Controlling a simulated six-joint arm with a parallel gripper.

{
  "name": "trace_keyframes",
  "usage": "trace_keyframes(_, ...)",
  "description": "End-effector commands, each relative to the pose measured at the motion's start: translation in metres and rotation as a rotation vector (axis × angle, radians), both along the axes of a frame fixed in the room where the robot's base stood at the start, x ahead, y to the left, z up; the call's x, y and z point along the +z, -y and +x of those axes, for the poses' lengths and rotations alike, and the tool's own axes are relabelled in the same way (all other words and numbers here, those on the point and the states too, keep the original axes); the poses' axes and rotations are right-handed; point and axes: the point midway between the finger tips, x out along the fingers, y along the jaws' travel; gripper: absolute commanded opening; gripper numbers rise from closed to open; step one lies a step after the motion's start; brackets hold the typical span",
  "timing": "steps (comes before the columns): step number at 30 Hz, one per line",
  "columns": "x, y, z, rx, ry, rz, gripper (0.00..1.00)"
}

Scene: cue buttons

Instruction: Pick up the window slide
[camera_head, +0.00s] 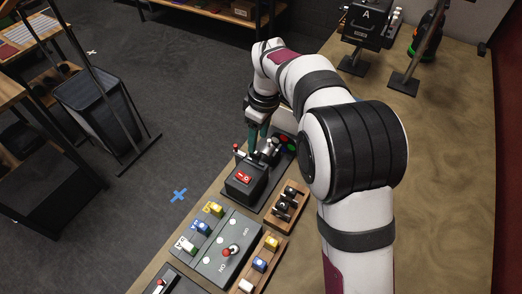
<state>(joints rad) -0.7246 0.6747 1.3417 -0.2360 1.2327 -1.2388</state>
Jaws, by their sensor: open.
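My gripper (258,137) points down near the far end of the row of devices. Its two teal-tipped fingers are apart, with nothing seen between them. Below them is a dark box with a red rocker switch (244,177) and small metal levers (270,150) beside it. I cannot make out for certain which thing is the window slide. The gripper and my arm hide part of the area behind the box.
Nearer stands a grey panel with a red-tipped lever (231,249) and several coloured blocks. Wooden racks hold dark pieces (286,206) and coloured pieces (260,265). A black box marked A (367,22) stands at the back. The table's right side (450,170) is clear.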

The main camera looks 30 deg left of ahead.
Motion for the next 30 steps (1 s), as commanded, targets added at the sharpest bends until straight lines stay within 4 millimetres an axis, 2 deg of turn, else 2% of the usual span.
trace_keyframes(1, -0.010, -0.001, 0.000, 0.001, -0.002, -0.002, 0.55)
trace_keyframes(5, -0.026, -0.003, -0.001, -0.001, 0.000, 0.000, 0.55)
trace_keyframes(12, -0.070, -0.006, -0.005, -0.002, -0.001, -0.001, 0.55)
trace_keyframes(20, -0.075, -0.007, -0.005, -0.003, 0.002, 0.001, 0.55)
trace_keyframes(27, -0.075, -0.007, -0.005, -0.003, 0.001, 0.001, 0.14)
trace_keyframes(30, -0.075, -0.007, -0.005, -0.003, 0.001, 0.001, 0.00)
